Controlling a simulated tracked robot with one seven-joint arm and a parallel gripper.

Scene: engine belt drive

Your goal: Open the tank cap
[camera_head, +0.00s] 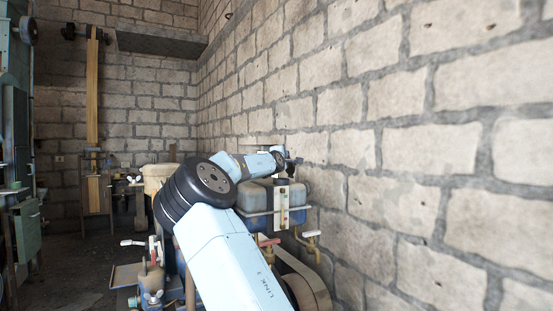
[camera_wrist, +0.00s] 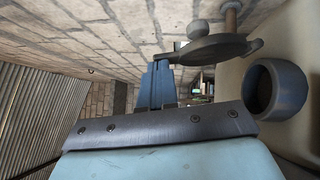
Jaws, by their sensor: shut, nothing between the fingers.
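The tank (camera_head: 258,196) is a blue-grey box beside the brick wall in the head view. My light-blue arm reaches over its top, and my gripper (camera_head: 280,156) is small at the tank's far upper edge. In the wrist view my gripper (camera_wrist: 162,66) has its blue fingers together with nothing between them. A dark, flat, cap-like disc (camera_wrist: 212,49) with a small knob shows edge-on beside the fingertips; I cannot tell whether they touch. A round grey neck (camera_wrist: 277,90) with a dark opening stands to its right, and the disc appears apart from it.
The brick wall (camera_head: 390,150) runs close along the right. Red-handled (camera_head: 268,241) and white-handled valves (camera_head: 311,234) sit below the tank. A pale bucket (camera_head: 158,178) and a wooden plank (camera_head: 92,90) stand behind. Some floor (camera_head: 85,255) is clear at left.

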